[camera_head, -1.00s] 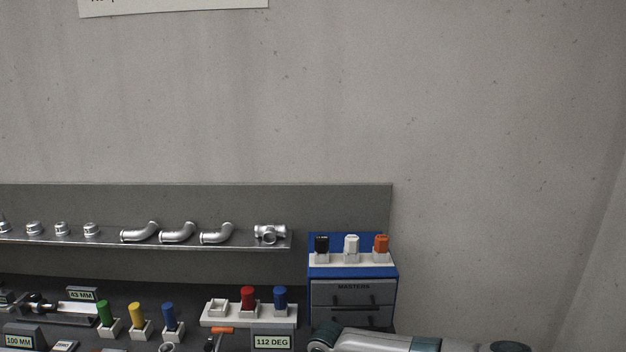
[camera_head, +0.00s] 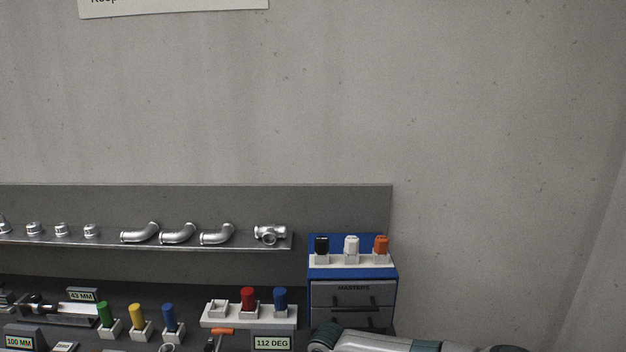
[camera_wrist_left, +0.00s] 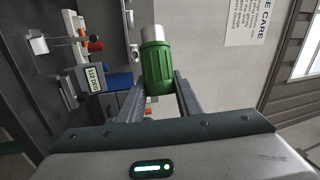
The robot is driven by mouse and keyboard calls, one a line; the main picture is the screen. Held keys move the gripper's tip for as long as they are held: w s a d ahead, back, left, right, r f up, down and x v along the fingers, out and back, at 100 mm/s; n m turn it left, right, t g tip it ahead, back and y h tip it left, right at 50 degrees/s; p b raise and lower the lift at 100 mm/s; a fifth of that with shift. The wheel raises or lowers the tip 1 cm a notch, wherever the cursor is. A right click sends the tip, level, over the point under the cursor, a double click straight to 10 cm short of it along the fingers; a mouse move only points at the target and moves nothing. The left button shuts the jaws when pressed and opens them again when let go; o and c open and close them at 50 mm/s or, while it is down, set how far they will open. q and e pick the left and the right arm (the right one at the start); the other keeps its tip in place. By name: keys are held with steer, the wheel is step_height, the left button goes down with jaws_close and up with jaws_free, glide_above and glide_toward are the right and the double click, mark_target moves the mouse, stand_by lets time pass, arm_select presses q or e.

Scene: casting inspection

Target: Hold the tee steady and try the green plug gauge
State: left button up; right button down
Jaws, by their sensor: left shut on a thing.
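My left gripper (camera_wrist_left: 158,88) is shut on the green plug gauge (camera_wrist_left: 158,68), which has a ribbed green body and a pale metal end pointing away from the jaws. The gauge is held clear of the bench, with wall behind it. A silver tee-shaped fitting (camera_head: 270,235) sits at the right end of the wall shelf in the head view, and no gripper shows near it. My left gripper is out of the head view. My right gripper is in neither view.
A white rack (camera_head: 248,321) holds red and blue plugs beside an empty socket. Green, yellow and blue plugs stand in white blocks to its left. A blue masters cabinet (camera_head: 351,271) stands right. An arm link of mine crosses the lower right.

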arm_select(q)
steer(key=shift+d, duration=0.1)
stand_by(0.7)
steer(key=w+d+f+m+g+h, duration=0.2)
steer(key=d+f+m+g+h, duration=0.15)
steer(key=d+f+h, duration=0.55)
steer(key=w+d+f+m+g+h, duration=0.2)
steer(key=d+f+m+h, duration=0.3)
steer(key=d+f, duration=0.7)
steer(key=s+d+f+m+g+h, duration=0.4)
steer(key=d+f+g, duration=0.1)
steer(key=d+g, duration=0.1)
steer(key=shift+d+h, duration=0.4)
steer(key=shift+d, duration=0.25)
steer(key=shift+w, duration=1.1)
